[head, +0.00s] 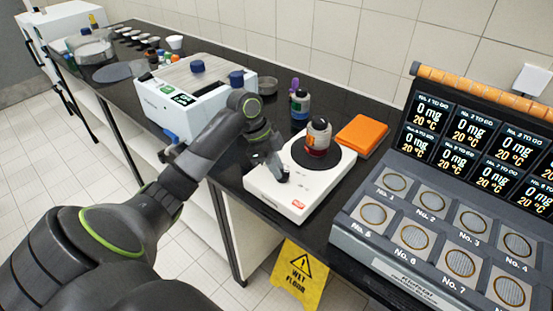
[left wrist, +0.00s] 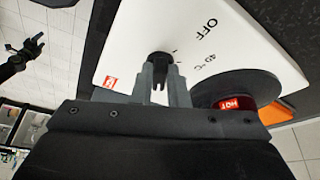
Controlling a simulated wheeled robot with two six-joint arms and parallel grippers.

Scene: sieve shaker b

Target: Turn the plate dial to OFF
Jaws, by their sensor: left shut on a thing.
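The white hot plate (head: 296,196) stands on the dark bench with a round black heating plate (head: 339,156) on top. Its black dial (head: 285,177) is at the near left part of the white top; it also shows in the left wrist view (left wrist: 160,58). My left gripper (left wrist: 160,72) is shut on the dial, one finger on each side; in the head view it reaches down there (head: 277,168). OFF is printed on the white top, with a temperature mark closer to the heating plate. The dial's pointer cannot be made out. A dark gripper, apparently my right one (left wrist: 24,52), shows small in the left wrist view.
A bottle with red contents (head: 318,137) stands on the heating plate. An orange block (head: 362,135) lies behind right, and a capped bottle (head: 300,103) stands behind. A white-and-blue instrument (head: 190,95) is to the left, a multi-station panel (head: 440,225) to the right.

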